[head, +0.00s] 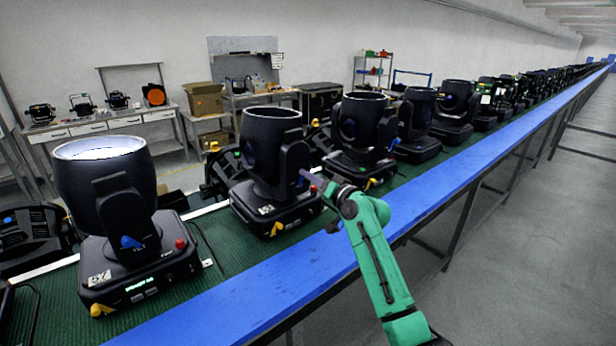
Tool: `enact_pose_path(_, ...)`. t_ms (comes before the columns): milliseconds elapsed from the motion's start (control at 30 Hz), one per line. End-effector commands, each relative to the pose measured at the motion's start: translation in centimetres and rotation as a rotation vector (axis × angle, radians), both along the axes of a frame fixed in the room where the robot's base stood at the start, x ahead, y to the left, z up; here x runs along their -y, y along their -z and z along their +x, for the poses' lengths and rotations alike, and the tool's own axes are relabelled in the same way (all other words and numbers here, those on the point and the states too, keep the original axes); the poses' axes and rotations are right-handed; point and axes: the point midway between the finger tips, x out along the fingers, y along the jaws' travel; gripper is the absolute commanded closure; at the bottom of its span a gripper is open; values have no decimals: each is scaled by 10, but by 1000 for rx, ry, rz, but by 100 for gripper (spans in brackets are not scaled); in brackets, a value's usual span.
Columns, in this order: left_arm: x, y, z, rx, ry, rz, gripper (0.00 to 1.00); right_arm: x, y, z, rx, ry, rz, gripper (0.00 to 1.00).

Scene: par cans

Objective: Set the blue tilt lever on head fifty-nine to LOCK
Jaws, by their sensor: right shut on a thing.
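A black moving head (272,150) stands upright on the belt in the middle of the head view. The number on its base label (266,210) is too small to read surely. My right gripper (308,178) reaches its yoke side from the right. The gripper is shut on the small blue tilt lever there; the lever is mostly hidden by the fingers, and its setting cannot be read. A nearer head (108,190) at the left shows its own blue lever (130,242), apart from my gripper. My left gripper is not in view.
A red knob (313,189) sits close by my right gripper. More heads (361,125) line the green belt (232,262) into the distance. A blue rail (250,300) runs along the front edge. The grey floor (540,240) at right is clear.

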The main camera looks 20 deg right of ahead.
Motion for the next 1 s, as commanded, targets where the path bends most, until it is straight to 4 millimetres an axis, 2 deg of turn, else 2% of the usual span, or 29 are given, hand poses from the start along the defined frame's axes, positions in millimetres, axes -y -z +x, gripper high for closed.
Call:
enact_pose_path(400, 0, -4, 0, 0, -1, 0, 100, 6, 2, 2, -68, 1, 173, 100)
enact_pose_path(900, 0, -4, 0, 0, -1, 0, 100, 6, 3, 2, -76, 1, 194, 100)
enact_pose_path(933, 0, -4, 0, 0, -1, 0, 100, 6, 3, 2, -76, 1, 194, 71)
enact_pose_path(1000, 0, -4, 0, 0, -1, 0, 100, 6, 3, 2, -75, 1, 193, 48)
